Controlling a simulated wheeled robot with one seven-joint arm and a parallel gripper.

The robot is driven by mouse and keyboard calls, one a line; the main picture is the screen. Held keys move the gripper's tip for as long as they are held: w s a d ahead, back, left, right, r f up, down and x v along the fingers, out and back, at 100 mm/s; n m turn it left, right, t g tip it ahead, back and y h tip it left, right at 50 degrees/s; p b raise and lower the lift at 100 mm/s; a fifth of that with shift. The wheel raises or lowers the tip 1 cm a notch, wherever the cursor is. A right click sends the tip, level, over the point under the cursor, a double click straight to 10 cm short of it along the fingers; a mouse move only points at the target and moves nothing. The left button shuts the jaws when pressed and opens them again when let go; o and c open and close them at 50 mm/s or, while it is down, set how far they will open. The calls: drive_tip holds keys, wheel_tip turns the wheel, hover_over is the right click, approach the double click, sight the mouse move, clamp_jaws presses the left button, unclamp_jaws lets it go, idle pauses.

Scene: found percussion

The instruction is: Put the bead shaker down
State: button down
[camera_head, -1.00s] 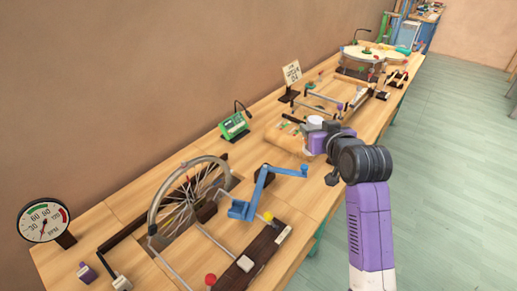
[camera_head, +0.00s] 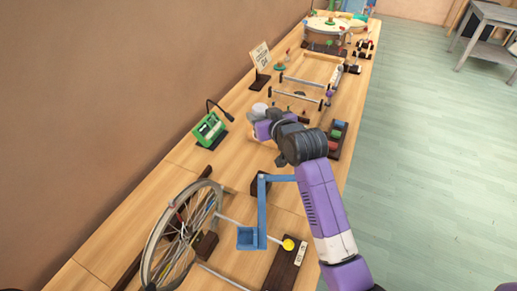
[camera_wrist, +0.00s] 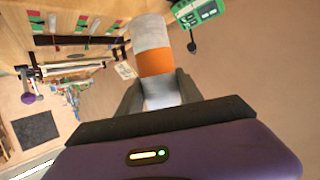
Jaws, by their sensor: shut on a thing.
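The bead shaker (camera_wrist: 155,62) is a pale cylinder with an orange band, seen in the wrist view between the two fingers of my gripper (camera_wrist: 160,90). The fingers are closed on its lower part. In the head view, my gripper (camera_head: 262,125) is over the wooden bench, and the shaker's pale end (camera_head: 259,109) shows just beyond it. My gripper and arm hide most of the shaker there. I cannot tell whether its base touches the bench.
A green device (camera_head: 208,129) with a gooseneck stands to the left. A spoked wheel (camera_head: 178,240) and a blue crank frame (camera_head: 262,210) are nearer. A rack of coloured blocks (camera_head: 337,137) lies to the right. A sign (camera_head: 261,57) and metal-barred frame (camera_head: 305,88) are beyond. Bare bench lies between the device and wheel.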

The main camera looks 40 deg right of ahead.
wheel_tip(320, 180, down, 14)
drive_tip(key=shift+r, duration=0.25)
idle(0.3)
drive_tip(key=shift+f, duration=0.15)
drive_tip(key=c, duration=0.8)
unclamp_jaws()
drive_tip(key=shift+o, duration=0.2)
drive_tip(key=v, duration=1.2)
